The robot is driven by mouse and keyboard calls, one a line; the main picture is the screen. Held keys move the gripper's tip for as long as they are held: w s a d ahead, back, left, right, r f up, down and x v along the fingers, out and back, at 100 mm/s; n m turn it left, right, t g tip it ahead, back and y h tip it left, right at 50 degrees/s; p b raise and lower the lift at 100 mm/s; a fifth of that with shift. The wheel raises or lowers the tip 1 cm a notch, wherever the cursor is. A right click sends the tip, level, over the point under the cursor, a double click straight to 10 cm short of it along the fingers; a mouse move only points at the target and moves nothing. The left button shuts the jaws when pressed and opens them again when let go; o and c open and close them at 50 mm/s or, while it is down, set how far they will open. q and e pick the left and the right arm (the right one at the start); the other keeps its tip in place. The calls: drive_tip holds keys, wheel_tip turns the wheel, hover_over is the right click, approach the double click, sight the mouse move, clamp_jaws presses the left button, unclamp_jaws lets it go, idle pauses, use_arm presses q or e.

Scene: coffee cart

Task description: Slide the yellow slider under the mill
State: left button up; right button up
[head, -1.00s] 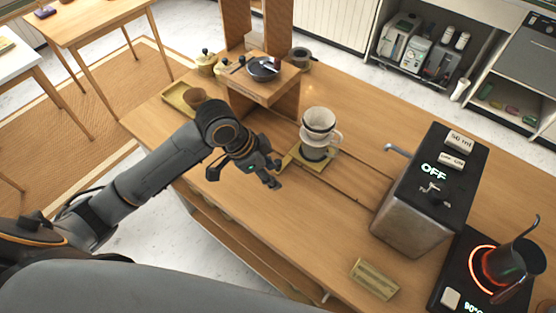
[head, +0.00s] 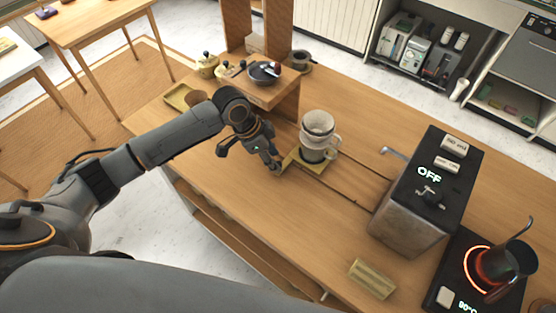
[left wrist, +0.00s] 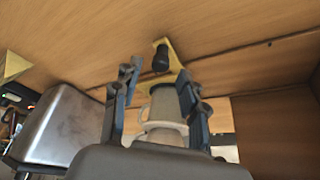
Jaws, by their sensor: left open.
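In the left wrist view, a yellow part (left wrist: 172,56) with a dark knob (left wrist: 161,60) shows beyond my fingertips. My left gripper (head: 272,164) is open, just left of the slider's near end; its fingers (left wrist: 158,85) stand apart with the cup and dripper seen between them. I cannot tell whether a finger touches the slider. The wooden stand (head: 284,100) with a dark dish on top, seemingly the mill, is behind my gripper. My right gripper is not in view.
A yellow block (head: 372,279) lies near the front edge. A yellow tray (head: 180,98) sits at the far left. The front middle counter is clear.

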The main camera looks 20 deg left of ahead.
use_arm(q)
drive_tip(key=shift+x, duration=1.9)
clamp_jaws()
